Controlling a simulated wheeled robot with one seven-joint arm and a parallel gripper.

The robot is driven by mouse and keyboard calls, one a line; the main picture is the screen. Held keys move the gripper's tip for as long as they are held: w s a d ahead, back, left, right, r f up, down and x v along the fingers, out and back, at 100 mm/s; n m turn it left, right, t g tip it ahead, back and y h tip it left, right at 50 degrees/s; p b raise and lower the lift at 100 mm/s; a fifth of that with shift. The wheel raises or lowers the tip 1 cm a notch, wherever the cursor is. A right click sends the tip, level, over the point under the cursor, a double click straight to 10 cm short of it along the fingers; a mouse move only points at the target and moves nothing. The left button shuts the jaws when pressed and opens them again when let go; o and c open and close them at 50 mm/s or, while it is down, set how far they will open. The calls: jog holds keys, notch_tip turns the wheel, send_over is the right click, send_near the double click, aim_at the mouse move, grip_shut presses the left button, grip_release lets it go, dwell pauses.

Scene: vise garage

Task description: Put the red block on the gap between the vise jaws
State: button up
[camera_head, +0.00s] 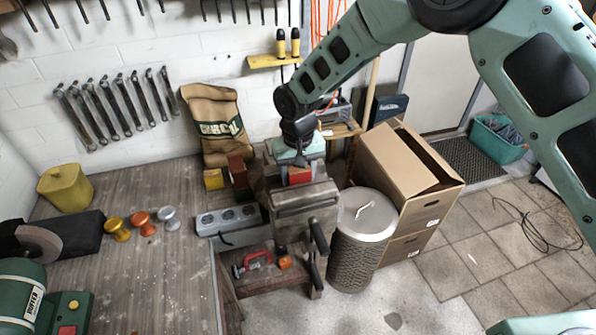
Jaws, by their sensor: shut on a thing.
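The red block (299,176) is at the vise, in the gap area between its jaws. Only part of the block shows below my gripper. The vise (306,199) is a grey metal bench vise at the right end of the workbench, with its handle hanging at the front. My gripper (299,165) points down over the vise and is shut on the red block. The fingertips are mostly hidden by the hand, and I cannot tell whether the block touches the jaws.
A power strip (228,218) lies left of the vise. A burlap sack (215,125), a dark red box (238,171) and a yellow box (213,179) stand behind it. A metal bin (361,238) and a cardboard box (411,176) stand to the right. The workbench (175,265) has clear room in front.

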jog(key=shift+f, duration=0.2)
jog(key=o, duration=1)
jog(key=shift+c, duration=0.2)
jog(key=shift+r, duration=0.15)
notch_tip(320, 180, up, 12)
jog(key=b, duration=0.4)
jog(key=shift+r, duration=0.1)
jog(key=s+d+n, duration=0.1)
jog(key=s+d, duration=0.3)
jog(key=s, duration=0.6)
jog(key=s+d+r+n, duration=0.1)
jog(key=s+d, duration=0.4)
jog(key=s, duration=0.5)
jog(key=s+d+r+n, duration=0.1)
jog(key=s+d, duration=0.3)
jog(key=s, duration=0.6)
jog(key=shift+s+d+r+n+y, duration=0.15)
jog(key=shift+s+d+n+y, duration=0.2)
jog(key=shift+n, duration=0.45)
